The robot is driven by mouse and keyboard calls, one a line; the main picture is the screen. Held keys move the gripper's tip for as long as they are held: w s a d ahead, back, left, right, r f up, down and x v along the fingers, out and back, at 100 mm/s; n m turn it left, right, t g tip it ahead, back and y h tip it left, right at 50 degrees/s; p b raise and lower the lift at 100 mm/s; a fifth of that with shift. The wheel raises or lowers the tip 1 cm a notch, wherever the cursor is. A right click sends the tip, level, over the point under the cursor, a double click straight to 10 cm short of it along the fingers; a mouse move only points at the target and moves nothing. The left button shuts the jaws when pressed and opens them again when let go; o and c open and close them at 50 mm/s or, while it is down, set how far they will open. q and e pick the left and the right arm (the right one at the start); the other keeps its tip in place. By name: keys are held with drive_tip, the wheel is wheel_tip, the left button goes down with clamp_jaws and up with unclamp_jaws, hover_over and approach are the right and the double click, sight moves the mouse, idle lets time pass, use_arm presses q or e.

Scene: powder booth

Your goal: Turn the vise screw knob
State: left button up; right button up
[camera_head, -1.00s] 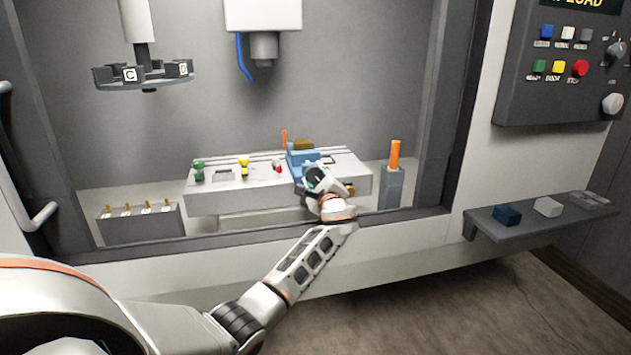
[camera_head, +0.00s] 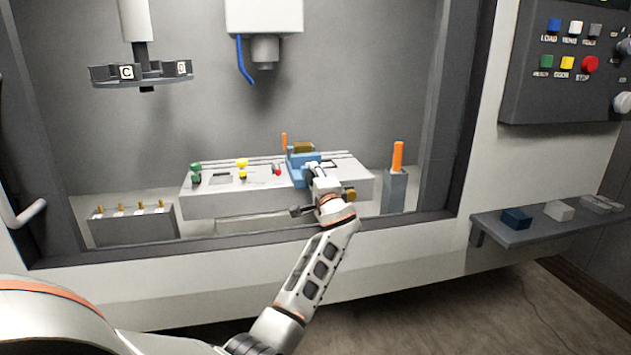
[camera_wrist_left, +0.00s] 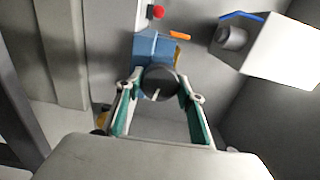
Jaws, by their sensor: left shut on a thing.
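The blue vise (camera_head: 301,170) stands on the right part of the grey machine table (camera_head: 225,203), and its blue body (camera_wrist_left: 153,47) also shows in the left wrist view. The vise screw knob (camera_wrist_left: 158,79) is a dark round knob with a white mark, at the near end of the vise. My left gripper (camera_wrist_left: 158,90) has its green-padded fingers on either side of the knob and is shut on it. In the head view my left gripper (camera_head: 313,170) is at the front of the vise and hides the knob. My right gripper is not in view.
An orange-handled item stands in a grey holder (camera_head: 395,190) right of the table. A grey rack (camera_head: 135,226) stands at left. A tool carousel (camera_head: 142,76) and a white spindle head (camera_head: 263,17) hang above. The booth frame's lower edge (camera_head: 240,242) runs under my arm.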

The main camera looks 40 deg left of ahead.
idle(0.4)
use_arm(q)
drive_tip(key=o, duration=1.1)
drive_tip(key=v, duration=1.2)
